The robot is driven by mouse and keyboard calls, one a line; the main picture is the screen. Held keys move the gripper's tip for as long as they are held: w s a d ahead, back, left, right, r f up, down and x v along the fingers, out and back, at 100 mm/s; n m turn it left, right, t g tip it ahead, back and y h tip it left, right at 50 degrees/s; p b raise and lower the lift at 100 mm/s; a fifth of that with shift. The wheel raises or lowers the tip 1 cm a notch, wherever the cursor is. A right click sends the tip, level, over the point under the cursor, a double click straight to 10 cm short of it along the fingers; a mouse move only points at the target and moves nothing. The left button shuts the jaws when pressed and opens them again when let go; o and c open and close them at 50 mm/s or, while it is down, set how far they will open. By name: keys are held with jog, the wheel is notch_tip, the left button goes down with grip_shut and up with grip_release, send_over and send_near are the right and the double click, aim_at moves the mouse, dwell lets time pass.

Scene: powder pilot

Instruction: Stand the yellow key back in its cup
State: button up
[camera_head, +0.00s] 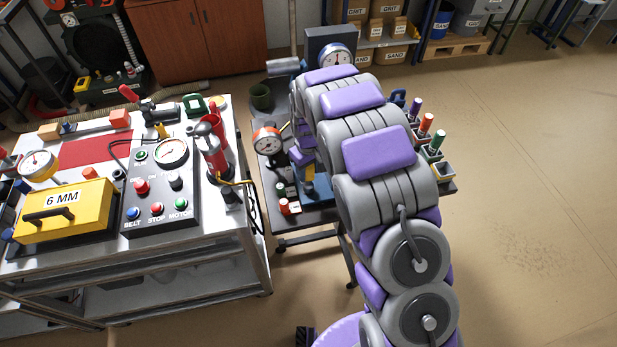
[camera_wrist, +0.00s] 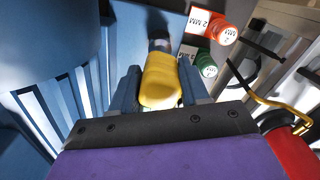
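The yellow key shows in the wrist view as a thick yellow handle (camera_wrist: 160,82) with a dark shaft pointing away. My gripper (camera_wrist: 162,92) has its two blue fingers close against both sides of the handle, and appears shut on it. In the head view the yellow key (camera_head: 310,189) shows small below my arm, over the dark bench; its lower end is unclear. Keys with blue (camera_head: 415,106), red (camera_head: 426,122) and green (camera_head: 436,142) handles stand in a row of cups at the bench's right. The nearest cup (camera_head: 444,172) in that row has no handle standing in it.
Red (camera_wrist: 222,32) and green (camera_wrist: 206,63) cylinders marked 2 MM stand beside the key. A gauge (camera_head: 267,141) is on the bench's left. The left table (camera_head: 215,235) carries a yellow box (camera_head: 68,212), a control panel and a red pump. The right floor is clear.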

grip_shut()
jog(key=shift+r, duration=0.2)
jog(key=shift+r+p, duration=0.8)
jog(key=shift+r, duration=1.55)
